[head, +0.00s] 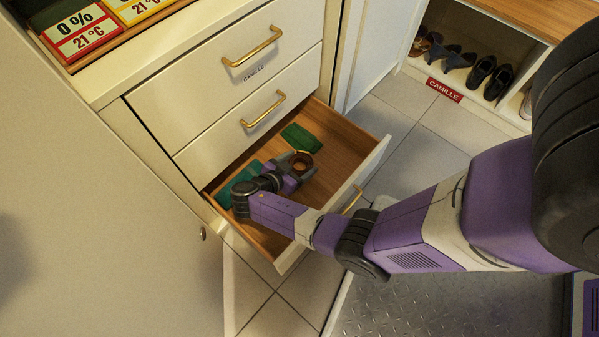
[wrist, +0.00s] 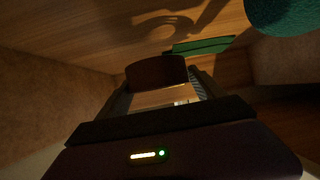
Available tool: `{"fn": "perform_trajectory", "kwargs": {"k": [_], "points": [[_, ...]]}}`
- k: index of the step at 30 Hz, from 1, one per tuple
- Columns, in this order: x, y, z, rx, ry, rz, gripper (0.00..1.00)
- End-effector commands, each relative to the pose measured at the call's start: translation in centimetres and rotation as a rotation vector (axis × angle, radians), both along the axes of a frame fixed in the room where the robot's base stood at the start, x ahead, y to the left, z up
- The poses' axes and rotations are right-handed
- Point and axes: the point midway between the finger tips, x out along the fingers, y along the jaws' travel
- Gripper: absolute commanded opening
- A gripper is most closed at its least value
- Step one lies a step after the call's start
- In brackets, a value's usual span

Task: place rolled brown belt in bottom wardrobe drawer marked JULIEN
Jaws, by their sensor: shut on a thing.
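The rolled brown belt (head: 302,163) is in my gripper (head: 298,162), inside or just above the open bottom drawer (head: 342,168). In the wrist view the belt (wrist: 157,72) sits between the two fingers of my gripper (wrist: 158,88). My gripper is shut on it. The drawer has a wooden floor and a white front with a brass handle. Whether the belt touches the drawer floor I cannot tell. No JULIEN label shows; my arm covers part of the drawer front.
Green items lie in the drawer, one at the back (head: 301,138) and one at the left (head: 232,184). A shoe cubby with a red CAMILLE sign (head: 444,90) is at the upper right. A pale panel (head: 100,200) fills the left.

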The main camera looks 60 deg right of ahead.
Motion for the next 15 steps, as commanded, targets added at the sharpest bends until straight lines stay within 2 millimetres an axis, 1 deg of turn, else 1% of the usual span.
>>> {"fn": "perform_trajectory", "kwargs": {"k": [4,9,12,15], "points": [[0.0,0.0,-1.3,0.000,0.001,0.000,0.32],[0.0,0.0,-3.9,0.000,0.001,0.000,0.32],[0.0,0.0,-4.4,0.000,0.000,0.000,0.32],[0.0,0.0,-4.3,0.000,-0.001,0.000,0.32]]}}
